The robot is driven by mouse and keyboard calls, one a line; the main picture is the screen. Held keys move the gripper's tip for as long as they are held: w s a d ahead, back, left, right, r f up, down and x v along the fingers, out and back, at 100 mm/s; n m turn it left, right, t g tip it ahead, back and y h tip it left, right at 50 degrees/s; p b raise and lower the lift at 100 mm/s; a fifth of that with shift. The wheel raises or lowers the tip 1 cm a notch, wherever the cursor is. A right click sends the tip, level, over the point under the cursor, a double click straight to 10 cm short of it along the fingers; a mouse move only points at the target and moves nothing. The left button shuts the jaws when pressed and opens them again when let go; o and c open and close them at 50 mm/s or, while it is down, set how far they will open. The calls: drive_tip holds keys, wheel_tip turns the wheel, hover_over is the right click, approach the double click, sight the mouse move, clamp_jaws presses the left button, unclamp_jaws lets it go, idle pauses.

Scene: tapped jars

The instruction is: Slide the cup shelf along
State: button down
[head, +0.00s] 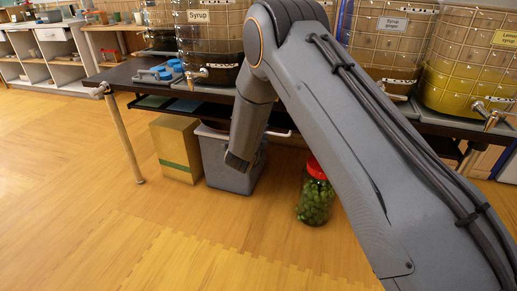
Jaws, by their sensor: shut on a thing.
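A dark low shelf (220,116) runs under the front of the dark table, with flat bluish-green things on its left part. It may be the cup shelf, but I see no clear cups on it. My arm crosses the picture from the lower right, bends above the table and comes down in front of the shelf, hiding part of it. The last part of my arm that shows ends in front of the grey bin. The gripper's fingers are hidden, so I cannot see what they touch.
Syrup jars (209,38) with taps stand on the table (120,77). A blue thing (158,73) lies at its left end. Below are a cardboard box (176,150), a grey bin (213,165) and a red-lidded green jar (314,200). The front left floor is clear.

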sight(270, 120)
drive_tip(key=b+x, duration=0.1)
drive_tip(key=x, duration=0.3)
drive_tip(key=b+x, duration=0.1)
drive_tip(key=x, duration=0.3)
drive_tip(key=shift+w+d+r, duration=0.15)
drive_tip(key=shift+r, duration=0.05)
drive_tip(key=shift+r+b, duration=0.1)
drive_tip(key=shift+b, duration=0.2)
drive_tip(key=shift+w, duration=0.1)
drive_tip(key=c, duration=1.8)
unclamp_jaws()
drive_tip(key=shift+c, duration=0.2)
drive_tip(key=shift+w, duration=0.15)
drive_tip(key=shift+r, duration=0.15)
drive_tip(key=shift+r, duration=0.1)
drive_tip(key=p+v, duration=0.1)
drive_tip(key=v, duration=0.6)
drive_tip(key=shift+s+p, duration=0.35)
drive_tip(key=shift+p, duration=0.05)
